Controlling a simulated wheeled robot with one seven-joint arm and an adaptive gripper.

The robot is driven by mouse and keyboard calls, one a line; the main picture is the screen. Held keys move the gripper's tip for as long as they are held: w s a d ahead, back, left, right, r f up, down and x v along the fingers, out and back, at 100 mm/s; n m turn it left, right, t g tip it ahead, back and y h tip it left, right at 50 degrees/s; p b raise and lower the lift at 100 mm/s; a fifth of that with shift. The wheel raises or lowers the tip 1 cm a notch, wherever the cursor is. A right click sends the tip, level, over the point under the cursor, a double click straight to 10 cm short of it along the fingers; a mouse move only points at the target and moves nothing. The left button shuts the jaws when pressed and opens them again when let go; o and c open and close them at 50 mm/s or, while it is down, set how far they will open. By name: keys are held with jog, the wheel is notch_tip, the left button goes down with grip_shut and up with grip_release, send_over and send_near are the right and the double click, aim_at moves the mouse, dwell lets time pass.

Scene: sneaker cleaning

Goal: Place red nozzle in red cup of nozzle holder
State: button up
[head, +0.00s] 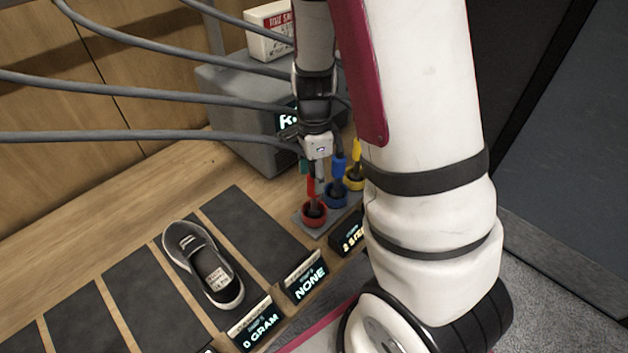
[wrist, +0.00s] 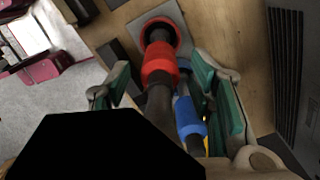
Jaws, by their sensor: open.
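The red nozzle (head: 311,188) stands with its lower end in the red cup (head: 314,215) of the nozzle holder (head: 322,231). In the wrist view the red nozzle's collar (wrist: 160,65) is just above the red cup (wrist: 176,27), with its dark tip inside the rim. My gripper (head: 314,165) is over the red cup, around the upper part of the nozzle. In the wrist view its green-padded fingers (wrist: 162,80) are open, one on each side of the nozzle, with gaps visible. A black shape hides the lower middle of the wrist view.
The blue nozzle (head: 339,167) stands in the blue cup (head: 336,195), close to my right finger. A yellow nozzle and yellow cup (head: 355,184) are behind it. A grey box (head: 245,125) stands behind. A sneaker (head: 203,264) lies on a dark mat. Grey hoses cross the upper left.

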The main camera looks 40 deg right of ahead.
notch_tip(320, 180, up, 9)
jog(key=shift+r, duration=0.2)
jog(key=s+a+r+n+t, duration=0.2)
jog(key=s+a+r+n, duration=0.3)
jog(key=n, duration=0.5)
jog(key=s+a+r+n+t, duration=0.3)
jog(key=s+a+r+n, duration=0.3)
jog(key=s+r+n, duration=0.3)
notch_tip(320, 180, up, 4)
jog(key=shift+f+n+t, duration=0.2)
jog(key=shift+n+t, duration=0.1)
jog(key=shift+n, duration=0.8)
